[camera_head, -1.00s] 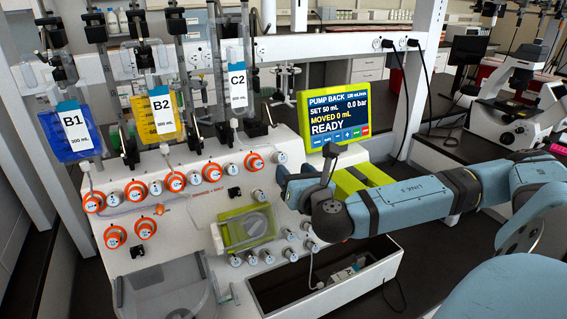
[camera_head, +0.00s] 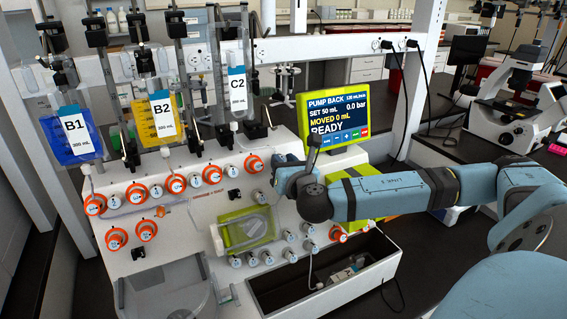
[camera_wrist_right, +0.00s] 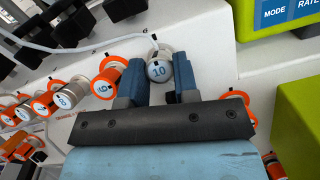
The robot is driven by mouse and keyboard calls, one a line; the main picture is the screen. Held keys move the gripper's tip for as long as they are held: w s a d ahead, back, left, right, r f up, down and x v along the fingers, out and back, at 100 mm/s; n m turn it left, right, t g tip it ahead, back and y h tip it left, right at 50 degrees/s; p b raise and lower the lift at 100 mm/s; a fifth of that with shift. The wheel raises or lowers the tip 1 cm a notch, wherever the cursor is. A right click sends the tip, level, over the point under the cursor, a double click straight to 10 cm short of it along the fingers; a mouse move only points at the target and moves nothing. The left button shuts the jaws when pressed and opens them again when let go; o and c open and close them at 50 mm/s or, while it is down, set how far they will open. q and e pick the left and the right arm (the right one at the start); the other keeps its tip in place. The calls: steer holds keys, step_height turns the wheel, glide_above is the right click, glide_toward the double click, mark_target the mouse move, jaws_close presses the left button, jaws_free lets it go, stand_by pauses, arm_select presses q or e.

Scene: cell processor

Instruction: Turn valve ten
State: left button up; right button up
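Valve ten (camera_wrist_right: 158,71) is a grey-beige knob with a white face marked "10" on the white sloped panel. In the right wrist view, it lies between the tips of my right gripper (camera_wrist_right: 159,78), whose two blue fingers are apart on either side of it. I cannot tell whether either finger touches the knob. In the head view, my right gripper (camera_head: 283,172) is at the panel's upper right, below the screen, and valve ten is mostly hidden there. My left gripper is not in view.
Orange-ringed valve nine (camera_wrist_right: 103,87) stands close left of my fingers, with more knobs beyond. The pump screen (camera_head: 338,115) reads READY. A green block (camera_wrist_right: 298,115) stands to the right.

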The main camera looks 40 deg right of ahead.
steer(key=shift+m, duration=0.4)
steer(key=m+g+p, duration=0.2)
steer(key=m+p, duration=0.2)
steer(key=m, duration=0.2)
steer(key=m+g+h+p, duration=0.1)
steer(key=m+g+p, duration=0.1)
steer(key=m+p, duration=0.2)
steer(key=m+g+h+p, duration=0.1)
steer(key=m+g+p, duration=0.2)
steer(key=m, duration=0.6)
steer(key=shift+w+a+r+p, duration=0.2)
steer(key=shift+r+p, duration=0.2)
steer(key=shift+p, duration=0.05)
steer(key=shift+m, duration=0.3)
steer(key=o, duration=0.9)
steer(key=shift+o, duration=0.2)
